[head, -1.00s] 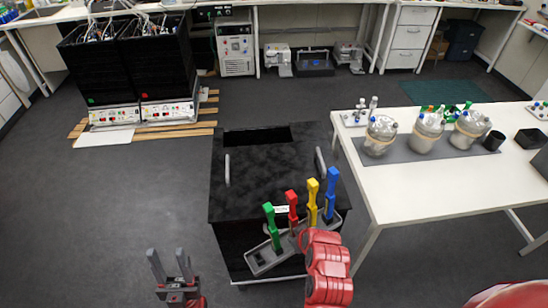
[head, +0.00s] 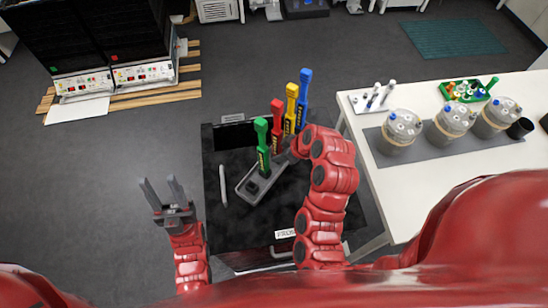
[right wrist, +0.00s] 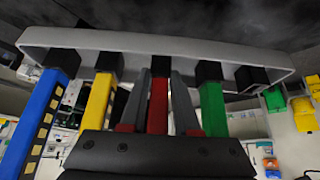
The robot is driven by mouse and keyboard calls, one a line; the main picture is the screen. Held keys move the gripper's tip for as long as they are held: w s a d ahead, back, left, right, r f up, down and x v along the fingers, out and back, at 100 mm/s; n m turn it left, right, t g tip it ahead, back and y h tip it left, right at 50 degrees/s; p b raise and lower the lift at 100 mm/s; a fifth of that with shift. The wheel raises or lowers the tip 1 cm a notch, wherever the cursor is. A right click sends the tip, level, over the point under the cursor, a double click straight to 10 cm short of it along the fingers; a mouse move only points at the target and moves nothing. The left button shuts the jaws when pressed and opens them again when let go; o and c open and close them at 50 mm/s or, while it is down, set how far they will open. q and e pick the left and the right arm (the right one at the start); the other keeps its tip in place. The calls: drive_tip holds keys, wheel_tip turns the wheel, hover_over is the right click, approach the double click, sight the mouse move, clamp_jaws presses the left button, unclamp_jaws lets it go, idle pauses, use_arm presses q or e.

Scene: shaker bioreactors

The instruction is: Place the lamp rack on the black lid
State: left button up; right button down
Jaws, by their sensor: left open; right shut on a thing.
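The lamp rack, a grey tray (head: 248,190) with upright green (head: 262,140), red (head: 277,118), yellow (head: 291,103) and blue (head: 303,90) lamps, is over the black lid (head: 235,225). I cannot tell whether its underside touches the lid. My right gripper (right wrist: 158,100) is shut on the rack at the red lamp, with one finger on each side of it in the right wrist view. The head view mostly hides those fingers behind my red wrist. My left gripper (head: 161,183) is open and empty, left of the lid.
The lid has a handle (head: 223,185) along its left side. A white table (head: 425,183) on the right carries several glass vessels (head: 402,130) and a green rack (head: 467,91). Black cabinets (head: 95,35) stand at the back left.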

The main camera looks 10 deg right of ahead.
sight(280, 166)
drive_tip(key=shift+w+r, duration=0.1)
drive_tip(key=shift+w, duration=0.2)
drive_tip(key=shift+f+b, duration=0.4)
drive_tip(key=shift+b, duration=0.15)
wheel_tip(280, 166, down, 4)
drive_tip(key=b, duration=0.4)
drive_tip(key=shift+s, duration=0.1)
drive_tip(key=shift+f, duration=0.4)
drive_tip(key=shift+f+b, duration=0.3)
drive_tip(key=shift+f, duration=0.3)
drive_tip(key=shift+f+p, duration=0.5)
drive_tip(key=shift+f, duration=0.9)
drive_tip(key=c, duration=0.6)
unclamp_jaws()
drive_tip(key=shift+c, duration=0.2)
